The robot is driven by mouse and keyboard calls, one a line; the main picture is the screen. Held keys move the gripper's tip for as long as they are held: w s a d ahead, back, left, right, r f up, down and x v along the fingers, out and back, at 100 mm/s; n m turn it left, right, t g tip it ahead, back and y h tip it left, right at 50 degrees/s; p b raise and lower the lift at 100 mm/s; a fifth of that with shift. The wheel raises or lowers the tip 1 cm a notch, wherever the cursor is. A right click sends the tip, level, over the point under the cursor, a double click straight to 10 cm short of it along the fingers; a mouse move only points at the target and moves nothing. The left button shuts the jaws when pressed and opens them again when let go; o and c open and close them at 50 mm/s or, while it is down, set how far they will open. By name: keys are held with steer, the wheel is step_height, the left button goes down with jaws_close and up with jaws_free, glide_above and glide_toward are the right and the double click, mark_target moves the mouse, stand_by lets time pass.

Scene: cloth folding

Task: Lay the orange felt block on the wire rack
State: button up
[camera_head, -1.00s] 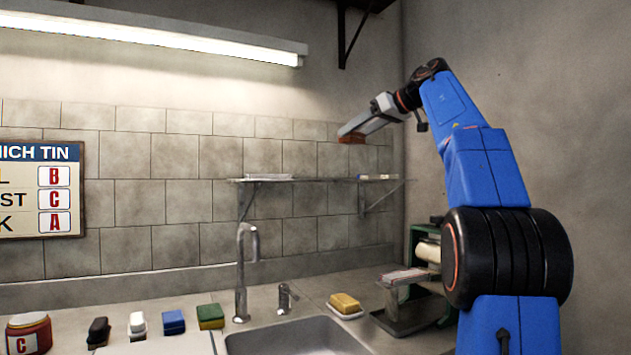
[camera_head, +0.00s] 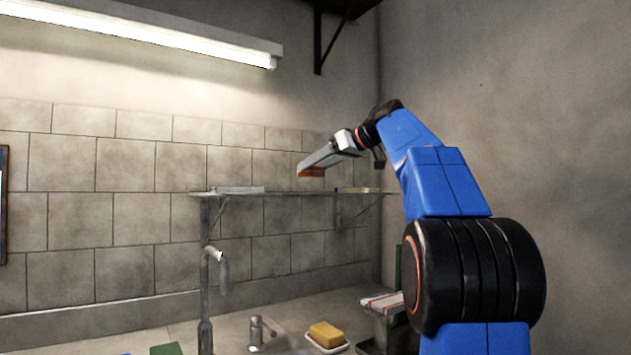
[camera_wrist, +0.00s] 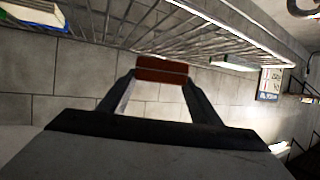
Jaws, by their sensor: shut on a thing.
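The orange felt block (camera_head: 311,172) is a small rust-orange slab at the tip of my gripper (camera_head: 318,162). In the wrist view the block (camera_wrist: 162,70) spans both fingertips, and my gripper (camera_wrist: 160,78) is shut on it. The wire rack (camera_head: 295,195) is a wall shelf. In the head view the block shows a little above its line, with a gap between; how far in front or over it is hard to tell. In the wrist view the rack's wires (camera_wrist: 150,30) run across the top, beyond the block.
The stretch between looks clear. Below are a tap (camera_head: 205,290) and a yellow block on a white dish (camera_head: 326,336). A striped cloth (camera_head: 382,302) lies near my arm.

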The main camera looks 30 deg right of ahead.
steer(key=shift+f, duration=2.1)
steer(key=shift+f, duration=0.1)
steer(key=o, duration=1.1)
steer(key=shift+o, duration=0.2)
steer(key=v, duration=1.2)
steer(key=shift+s, duration=0.1)
